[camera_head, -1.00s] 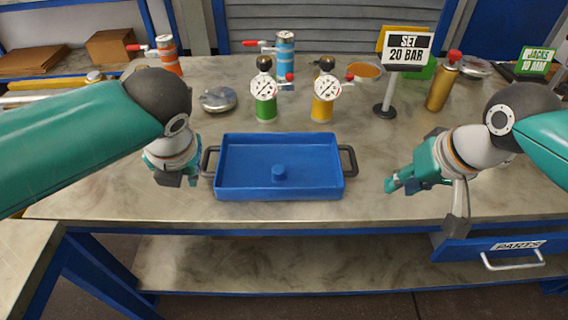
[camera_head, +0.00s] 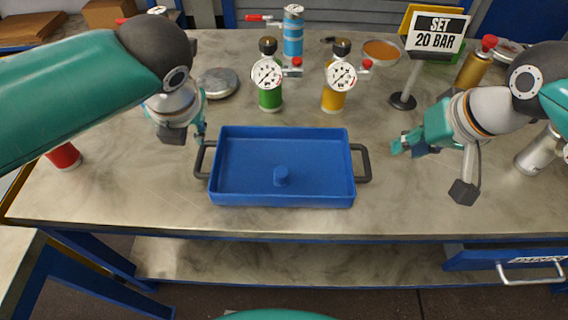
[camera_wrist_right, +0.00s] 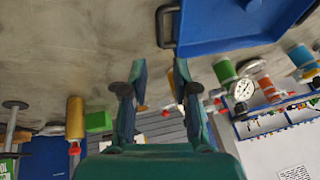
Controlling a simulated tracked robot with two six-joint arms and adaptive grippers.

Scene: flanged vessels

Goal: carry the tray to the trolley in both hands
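The blue tray (camera_head: 230,200) lies flat on the workbench, with a small blue knob inside. It has a dark handle on the left (camera_head: 199,160) and one on the right (camera_head: 364,163). My left gripper (camera_head: 201,130) is just behind the left handle, apart from it as far as I can see; its finger opening is unclear. My right gripper (camera_head: 397,147) is to the right of the right handle. In the right wrist view, its two fingers (camera_wrist_right: 160,78) are spread with nothing held between them, and the handle (camera_wrist_right: 166,25) is beyond them. I cannot identify the trolley.
Behind the tray stand a green gauge vessel (camera_head: 270,97) and a yellow one (camera_head: 333,98). A "SET 20 BAR" sign (camera_head: 438,35) stands at back right. A separate pale surface (camera_head: 18,262) is at lower left. An open parts drawer (camera_head: 500,258) juts out at lower right.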

